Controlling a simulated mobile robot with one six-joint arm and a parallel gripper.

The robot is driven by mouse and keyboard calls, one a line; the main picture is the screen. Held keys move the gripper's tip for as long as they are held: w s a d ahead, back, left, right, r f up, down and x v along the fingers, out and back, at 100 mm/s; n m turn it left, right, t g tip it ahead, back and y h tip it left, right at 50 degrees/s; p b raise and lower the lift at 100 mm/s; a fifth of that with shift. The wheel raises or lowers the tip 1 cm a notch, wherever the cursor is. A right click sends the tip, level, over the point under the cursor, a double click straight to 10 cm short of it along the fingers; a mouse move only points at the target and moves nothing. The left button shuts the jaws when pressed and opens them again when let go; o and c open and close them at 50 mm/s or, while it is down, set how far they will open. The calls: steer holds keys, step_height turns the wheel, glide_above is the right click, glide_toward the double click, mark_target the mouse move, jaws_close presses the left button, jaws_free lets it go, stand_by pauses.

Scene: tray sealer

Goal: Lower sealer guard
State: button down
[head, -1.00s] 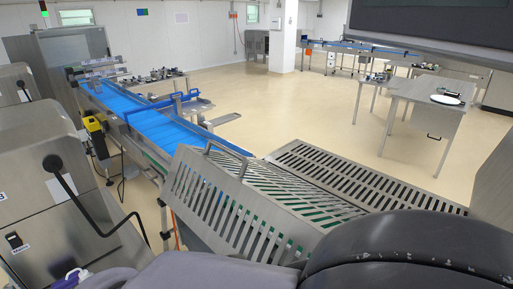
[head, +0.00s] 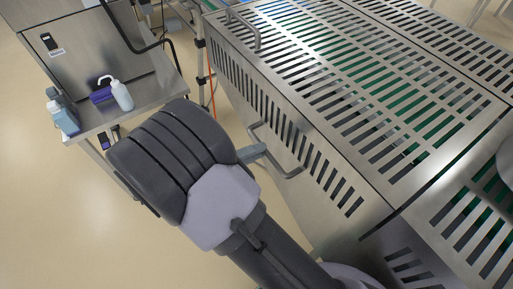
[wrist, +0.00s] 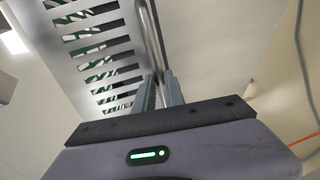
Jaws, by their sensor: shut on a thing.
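The sealer guard (head: 345,95) is a slotted steel cover with a slotted front skirt, over green parts of the machine. It looks about level with its neighbouring cover in the head view. A bent bar handle (head: 291,173) stands out from its front skirt. My gripper (head: 259,152) is at the upper left end of this handle. In the wrist view my gripper (wrist: 160,80) has its two fingers closed around the handle bar (wrist: 151,42), beside the slotted panel (wrist: 95,50). The exact contact at the fingertips is partly hidden.
A second bar handle (head: 244,30) sits farther along the covers. An orange hose (head: 211,75) hangs between. Floor at the lower left is clear.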

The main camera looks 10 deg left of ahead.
steer(key=shift+d+f, duration=0.15)
steer(key=shift+f, duration=0.3)
steer(key=c, duration=1.6)
jaws_free()
steer(key=shift+o, duration=1)
steer(key=shift+w+f, duration=0.1)
steer(key=shift+w, duration=0.1)
steer(key=p+v, duration=0.5)
steer(key=v, duration=1.2)
steer(key=shift+s+p, duration=0.2)
steer(key=shift+p, duration=0.2)
